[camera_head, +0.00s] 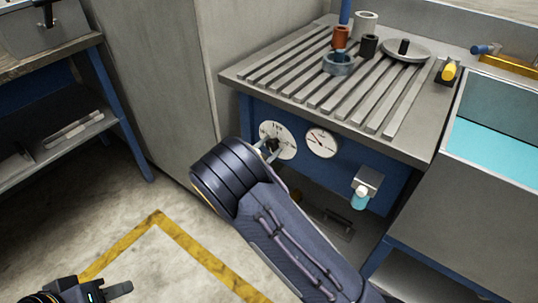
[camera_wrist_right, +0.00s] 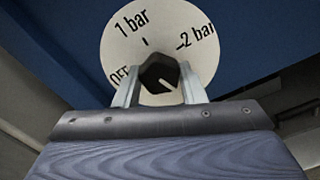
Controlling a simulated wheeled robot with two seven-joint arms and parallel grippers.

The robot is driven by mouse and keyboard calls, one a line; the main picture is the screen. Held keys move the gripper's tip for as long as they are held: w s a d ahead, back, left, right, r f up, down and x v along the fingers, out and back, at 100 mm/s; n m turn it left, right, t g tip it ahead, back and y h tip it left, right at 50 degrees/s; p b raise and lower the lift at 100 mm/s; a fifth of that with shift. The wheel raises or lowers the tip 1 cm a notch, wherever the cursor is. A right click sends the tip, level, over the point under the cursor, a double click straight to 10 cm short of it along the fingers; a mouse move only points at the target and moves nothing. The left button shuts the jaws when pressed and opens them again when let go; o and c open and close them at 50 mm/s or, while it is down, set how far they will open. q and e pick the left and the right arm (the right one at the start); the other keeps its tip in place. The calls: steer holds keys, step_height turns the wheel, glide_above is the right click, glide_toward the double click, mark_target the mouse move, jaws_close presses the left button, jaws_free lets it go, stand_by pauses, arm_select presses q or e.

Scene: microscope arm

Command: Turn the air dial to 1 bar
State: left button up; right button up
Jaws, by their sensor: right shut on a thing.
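The air dial (camera_head: 278,137) is a round white plate on the blue front panel under the slatted bench. In the right wrist view the dial plate (camera_wrist_right: 160,22) reads OFF at lower left, 1 bar at upper left and 2 bar at right. Its black knob (camera_wrist_right: 158,72) sits between the two fingers of my right gripper (camera_wrist_right: 160,68), which is shut on it. A short white line shows on the knob's lower right part; the fingers partly cover the OFF label. My left gripper (camera_head: 92,291) is at the bottom left, above the floor, away from the dial and partly cut off.
A round gauge (camera_head: 321,142) is just right of the dial. A small dispenser with a pale blue bottle (camera_head: 360,197) hangs further right. Several cups and a round grey disc (camera_head: 406,50) stand on the slatted bench top (camera_head: 300,95). Open floor lies to the left.

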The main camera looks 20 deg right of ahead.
steer(key=m+b, duration=0.4)
steer(key=shift+f+m, duration=0.25)
steer(key=shift+m, duration=0.05)
steer(key=shift+r+m+b, duration=0.2)
steer(key=shift+m+b, duration=1.3)
steer(key=shift+b, duration=0.15)
steer(key=o, duration=1)
steer(key=shift+r, duration=0.1)
steer(key=p+v, duration=0.1)
steer(key=v, duration=0.7)
